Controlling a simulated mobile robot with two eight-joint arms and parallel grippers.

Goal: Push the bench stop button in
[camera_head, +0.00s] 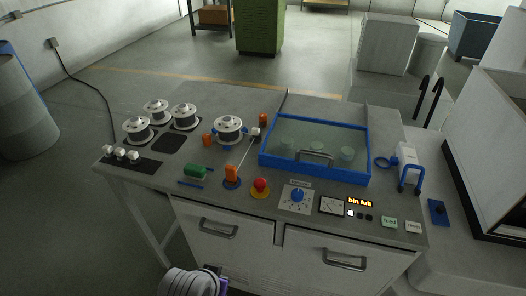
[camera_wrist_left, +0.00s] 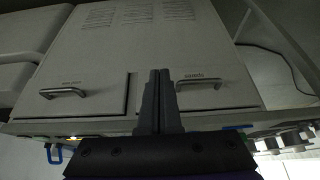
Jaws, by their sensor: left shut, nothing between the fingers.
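The bench stop button (camera_head: 260,185) is a red mushroom cap on a yellow round base, near the front edge of the bench top (camera_head: 225,201). It stands up from its base; I cannot tell whether it is pressed. My left gripper (camera_wrist_left: 160,73) is shut and empty in the left wrist view, with its two dark fingers together before the cabinet doors. In the head view my left arm's wrist shows at the bottom edge, in front of the bench and below the button. The button cannot be made out in the left wrist view. My right gripper is not in view.
A blue dial (camera_head: 297,195) is to the right. A blue-framed glass lid (camera_head: 316,177) lies behind. Door handles (camera_head: 219,229) stick out from the bench front.

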